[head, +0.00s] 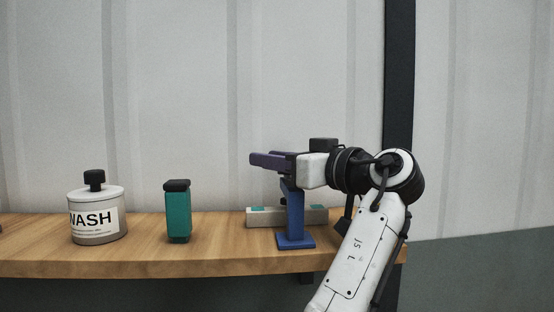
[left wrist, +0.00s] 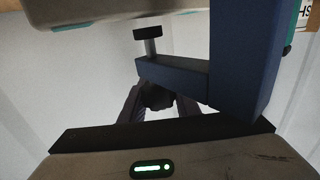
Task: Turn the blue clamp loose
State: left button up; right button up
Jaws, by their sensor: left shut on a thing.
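The blue clamp (head: 295,219) stands upright on the wooden bench with its foot flat on the top, in front of a pale grey bar (head: 262,217) with teal patches. Its screw ends in a dark pad (head: 283,203) close above the bar; I cannot tell whether they touch. In the left wrist view, the blue upright (left wrist: 240,60), jaw and dark screw pad (left wrist: 148,33) show. My left gripper (head: 272,160), with purple fingers, is at the clamp's top. It is shut on the dark knob (left wrist: 157,97), mostly hidden between the fingers. My right gripper is not in view.
A teal bottle (head: 178,215) with a dark cap and a white WASH jar (head: 97,217) stand on the wooden bench (head: 215,253) to the left. A dark post (head: 398,90) rises behind my arm. The bench between bottle and clamp is clear.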

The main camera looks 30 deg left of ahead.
pick_arm(q)
jog(key=shift+s+n+g, duration=0.25)
jog(key=shift+n+g, duration=0.5)
jog(key=shift+g, duration=0.45)
jog(key=shift+s+n+g, duration=0.3)
jog(key=shift+n+g, duration=0.5)
jog(key=shift+g, duration=0.4)
jog(key=shift+s+n+g, duration=0.25)
jog(key=shift+n+g, duration=0.5)
jog(key=shift+g, duration=0.75)
jog(key=o, duration=1.1)
jog(key=shift+s+a, duration=0.1)
jog(key=shift+c, duration=0.2)
